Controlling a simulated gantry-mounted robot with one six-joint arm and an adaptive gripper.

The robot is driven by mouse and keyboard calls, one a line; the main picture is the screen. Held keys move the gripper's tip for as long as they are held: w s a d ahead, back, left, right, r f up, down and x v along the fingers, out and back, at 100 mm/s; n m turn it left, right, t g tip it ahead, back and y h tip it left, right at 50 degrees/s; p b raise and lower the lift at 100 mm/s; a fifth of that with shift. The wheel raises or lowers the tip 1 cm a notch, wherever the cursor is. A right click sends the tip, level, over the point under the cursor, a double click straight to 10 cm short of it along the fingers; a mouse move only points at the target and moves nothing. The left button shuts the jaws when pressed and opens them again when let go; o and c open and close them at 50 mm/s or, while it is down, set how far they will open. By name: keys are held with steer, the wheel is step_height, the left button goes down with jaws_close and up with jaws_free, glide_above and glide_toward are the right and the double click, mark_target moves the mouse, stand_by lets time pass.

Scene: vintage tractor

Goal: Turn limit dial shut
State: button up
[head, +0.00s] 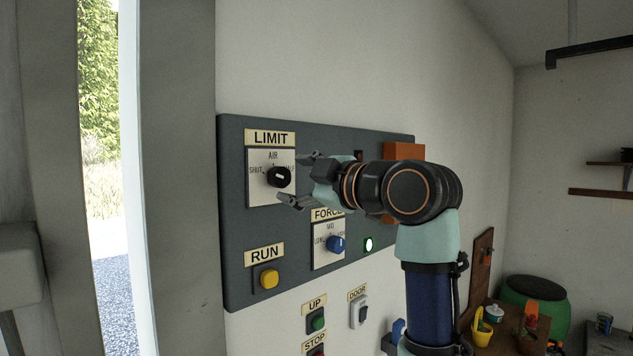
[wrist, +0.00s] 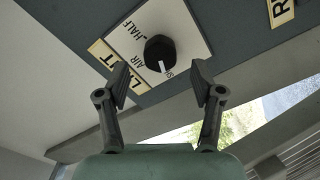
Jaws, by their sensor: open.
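The limit dial (head: 279,177) is a black round knob on a white plate under a LIMIT label, with SHUT, AIR and HALF printed around it. In the wrist view the dial (wrist: 160,52) shows a white mark on the side near the partly hidden SHUT lettering. The exact setting is hard to tell in the head view. My gripper (head: 299,178) is open and empty just right of the dial, fingers towards the panel. In the wrist view my gripper's fingertips (wrist: 161,79) are spread wide, one to each side below the dial, apart from it.
UP, STOP and DOOR controls sit below. An open doorway (head: 103,220) is at left.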

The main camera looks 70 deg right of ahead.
steer(key=v, duration=0.7)
steer(key=shift+s+a, duration=0.2)
steer(key=shift+s, duration=0.15)
steer(key=w+a+f+m+y, duration=0.2)
steer(key=w+a+f, duration=0.7)
steer(key=f, duration=0.4)
steer(key=w+a+f+m+y, duration=0.1)
steer(key=w+a+f+y, duration=0.1)
steer(key=w+a+f, duration=0.85)
steer(key=s+a+f+m+g+y, duration=0.2)
steer(key=a+f, duration=0.8)
steer(key=f, duration=0.1)
steer(key=s+a+f+y, duration=0.1)
steer(key=s+a+f, duration=0.3)
steer(key=a+f, duration=0.2)
steer(key=s+a+f+m+g+y, duration=0.1)
steer(key=s+a+f, duration=0.3)
steer(key=a, duration=0.6)
step_height(320, 180, down, 3)
steer(key=shift+a+r, duration=0.2)
steer(key=shift+a, duration=0.1)
